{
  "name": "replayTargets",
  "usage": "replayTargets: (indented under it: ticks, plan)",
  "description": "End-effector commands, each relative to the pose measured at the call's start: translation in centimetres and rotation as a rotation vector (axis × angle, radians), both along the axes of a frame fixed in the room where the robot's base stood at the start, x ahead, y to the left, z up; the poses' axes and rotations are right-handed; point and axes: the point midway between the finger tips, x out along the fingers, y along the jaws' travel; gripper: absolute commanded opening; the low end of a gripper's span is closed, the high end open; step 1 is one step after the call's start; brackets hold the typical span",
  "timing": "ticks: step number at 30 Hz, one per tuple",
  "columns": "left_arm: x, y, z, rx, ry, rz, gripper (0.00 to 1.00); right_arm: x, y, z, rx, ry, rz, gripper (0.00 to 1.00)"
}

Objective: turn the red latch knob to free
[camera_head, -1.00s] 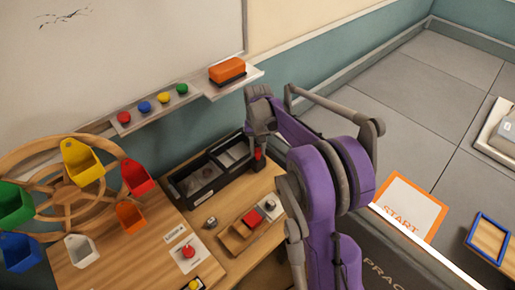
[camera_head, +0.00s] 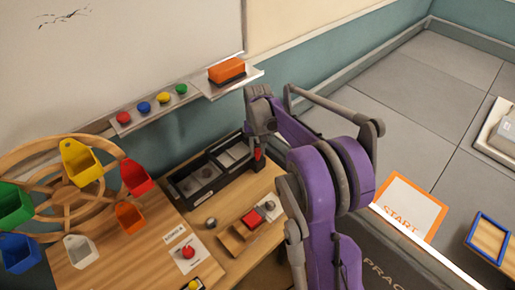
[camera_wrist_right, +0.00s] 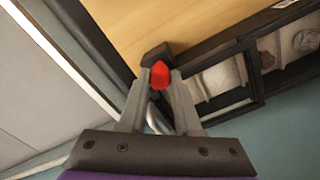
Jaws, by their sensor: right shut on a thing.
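The red latch knob (camera_head: 257,154) sits at the right end of the black case (camera_head: 205,190) on the wooden table. My right gripper (camera_head: 259,143) reaches down over the knob from above. In the right wrist view the red knob (camera_wrist_right: 160,74) lies between the two grey fingertips (camera_wrist_right: 160,80), and the fingers are shut on it. A dark mount shows just behind the knob. Part of the knob is hidden by the fingers. My left gripper is not in view.
A wooden wheel with coloured bins (camera_head: 75,180) stands at the left. A red button (camera_head: 188,253) and a wooden block with a red top (camera_head: 251,219) are on the table in front of the case. A whiteboard ledge (camera_head: 205,98) with an orange eraser (camera_head: 227,70) runs behind.

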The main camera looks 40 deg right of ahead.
Motion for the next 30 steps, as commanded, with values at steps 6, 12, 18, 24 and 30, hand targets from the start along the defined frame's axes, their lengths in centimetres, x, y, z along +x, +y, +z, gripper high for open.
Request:
replayTargets:
  ticks: [6, 12, 18, 24, 30]
  plan:
    - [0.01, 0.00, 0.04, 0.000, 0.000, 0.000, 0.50, 0.19, -0.25, 0.13, -0.006, -0.006, -0.002, 0.00]
    - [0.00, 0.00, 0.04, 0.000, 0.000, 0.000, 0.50, 0.19, -0.24, 0.13, -0.005, -0.006, -0.002, 0.00]
    - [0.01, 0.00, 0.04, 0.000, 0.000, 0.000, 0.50, 0.20, -0.23, 0.13, -0.005, -0.006, -0.001, 0.00]
    - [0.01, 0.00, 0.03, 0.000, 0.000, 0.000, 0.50, 0.15, -0.16, 0.09, -0.004, -0.005, -0.001, 0.62]
    - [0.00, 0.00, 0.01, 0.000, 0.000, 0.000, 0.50, 0.09, -0.08, 0.05, -0.002, -0.003, 0.000, 0.62]
